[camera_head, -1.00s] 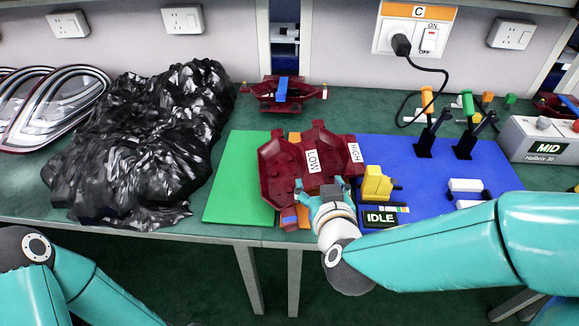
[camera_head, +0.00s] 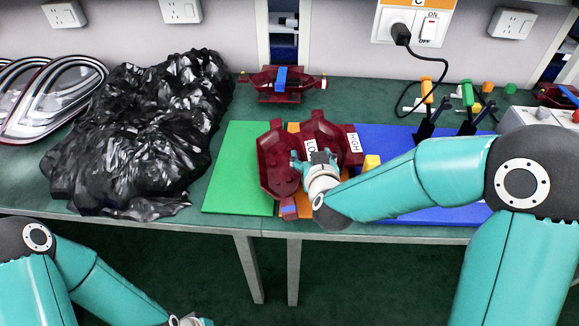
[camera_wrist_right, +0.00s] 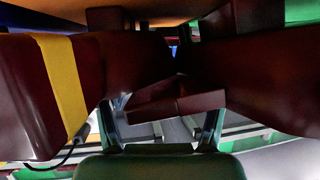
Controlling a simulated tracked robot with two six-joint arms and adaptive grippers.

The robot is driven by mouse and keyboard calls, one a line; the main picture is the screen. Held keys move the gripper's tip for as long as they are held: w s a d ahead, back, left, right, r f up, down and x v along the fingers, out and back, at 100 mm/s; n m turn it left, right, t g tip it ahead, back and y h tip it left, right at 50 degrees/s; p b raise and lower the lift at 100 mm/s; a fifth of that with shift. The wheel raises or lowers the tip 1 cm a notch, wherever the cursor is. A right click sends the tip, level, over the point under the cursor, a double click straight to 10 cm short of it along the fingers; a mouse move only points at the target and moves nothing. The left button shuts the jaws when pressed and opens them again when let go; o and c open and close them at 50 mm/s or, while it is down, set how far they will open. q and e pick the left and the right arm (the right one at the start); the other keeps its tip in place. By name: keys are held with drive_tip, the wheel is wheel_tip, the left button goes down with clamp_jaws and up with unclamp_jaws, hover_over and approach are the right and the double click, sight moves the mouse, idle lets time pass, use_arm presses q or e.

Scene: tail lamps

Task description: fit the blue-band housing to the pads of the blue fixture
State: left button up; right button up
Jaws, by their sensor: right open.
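A dark red housing with a blue band (camera_head: 281,78) lies at the back of the table, by the wall. Two dark red shells, marked LOW (camera_head: 277,165) and HIGH (camera_head: 352,143), stand side by side over the coloured mats. A smaller red part with a blue patch (camera_head: 288,212) shows at their front edge. I cannot tell which part is the blue fixture, and its pads are not clear. My right gripper (camera_head: 312,160) is at the LOW shell; in the right wrist view its open fingers (camera_wrist_right: 160,132) are near dark red parts. My left gripper (camera_head: 190,320) is low at the bottom edge, its fingers mostly cut off.
A crumpled black plastic heap (camera_head: 135,140) covers the table's left part. Green (camera_head: 238,165) and blue (camera_head: 405,140) mats flank the shells. Upright handles (camera_head: 428,105), a grey box (camera_head: 525,115) and a plug cable stand at right. A yellow-banded red part (camera_wrist_right: 62,85) shows close in the wrist view.

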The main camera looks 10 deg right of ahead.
clamp_jaws()
idle(0.3)
drive_tip(key=shift+r, duration=0.1)
wheel_tip(320, 180, up, 20)
drive_tip(key=p, duration=0.8)
